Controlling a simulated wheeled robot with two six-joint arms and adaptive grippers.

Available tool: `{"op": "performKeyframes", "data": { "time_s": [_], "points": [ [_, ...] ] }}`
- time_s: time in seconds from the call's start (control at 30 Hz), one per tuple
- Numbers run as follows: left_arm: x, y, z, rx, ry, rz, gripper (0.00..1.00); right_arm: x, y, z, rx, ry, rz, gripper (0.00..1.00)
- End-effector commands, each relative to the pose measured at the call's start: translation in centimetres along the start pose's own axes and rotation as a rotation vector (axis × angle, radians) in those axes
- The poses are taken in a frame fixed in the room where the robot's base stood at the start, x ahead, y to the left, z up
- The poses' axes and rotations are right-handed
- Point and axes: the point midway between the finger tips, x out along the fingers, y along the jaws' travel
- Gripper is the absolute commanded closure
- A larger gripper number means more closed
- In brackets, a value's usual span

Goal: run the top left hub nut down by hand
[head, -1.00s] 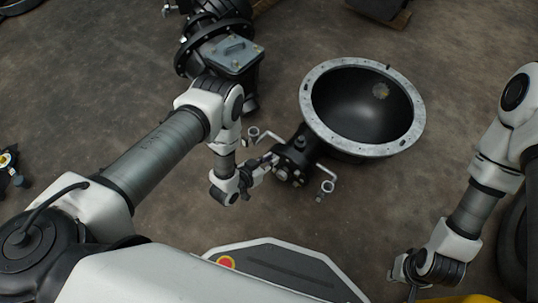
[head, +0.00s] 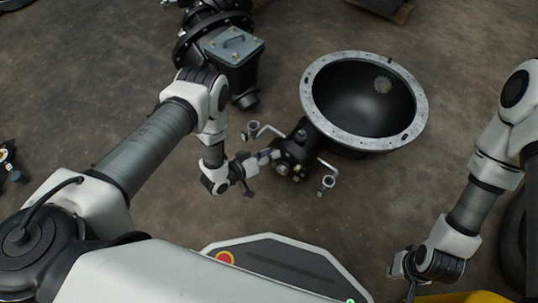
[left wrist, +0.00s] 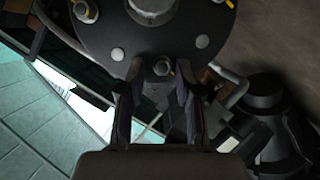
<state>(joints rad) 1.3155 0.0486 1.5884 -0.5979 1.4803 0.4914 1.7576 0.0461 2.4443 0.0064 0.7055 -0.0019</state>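The dark hub (head: 292,160) carries several bright nuts and studs and sits at the end of the axle housing, below the big bowl-shaped flange. My left gripper (head: 270,155) is at the hub's left side in the head view. In the left wrist view the round hub face (left wrist: 145,40) fills the top, and a nut (left wrist: 162,68) shows between the separated fingers (left wrist: 160,85) of this gripper. Gaps show beside the nut; whether a finger touches it I cannot tell. Another nut (left wrist: 85,10) is at the upper left. My right gripper (head: 408,275) is low on the right, its fingers mostly hidden.
The bowl-shaped housing (head: 317,108) with a pale flange ring lies behind the hub. Bent arms with ring ends (head: 327,182) stick out at both sides of the hub. A dark gearbox with a grey cover (head: 235,46) stands behind my left arm. The floor between is bare.

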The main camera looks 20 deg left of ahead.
Motion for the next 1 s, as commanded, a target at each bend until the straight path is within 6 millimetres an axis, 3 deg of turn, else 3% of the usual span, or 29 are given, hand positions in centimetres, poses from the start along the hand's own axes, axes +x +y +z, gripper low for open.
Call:
{"op": "performKeyframes", "data": {
  "time_s": [0.07,0.13,0.17,0.37,0.6,0.87,0.9,1.0],
  "points": [
    [0.0,0.1,-0.1,0.001,0.000,0.000,0.70,-0.1,0.0,0.0,0.000,0.001,0.000,1.00],
    [0.0,0.1,-0.1,0.002,0.000,-0.001,0.94,-0.1,0.0,0.0,0.000,0.000,0.000,1.00],
    [0.0,0.1,-0.1,0.002,0.000,0.000,1.00,-0.1,0.0,0.0,0.000,0.001,0.000,1.00],
    [0.0,0.3,-0.1,0.015,-0.001,-0.003,1.00,-0.4,0.0,0.0,0.000,0.000,0.000,1.00],
    [-0.2,0.6,-0.4,0.386,-0.002,-0.157,1.00,-3.6,0.0,-0.1,0.000,0.001,0.000,1.00],
    [0.0,0.0,-0.1,0.469,0.002,-0.196,1.00,-3.4,0.0,-0.1,0.000,0.000,0.000,1.00],
    [0.0,0.0,-0.1,0.469,0.002,-0.196,0.67,-3.4,0.0,-0.1,0.000,0.000,0.000,1.00],
    [0.0,0.0,-0.1,0.468,0.002,-0.196,0.66,-3.3,0.0,-0.1,0.000,0.000,0.000,1.00]
  ]
}}
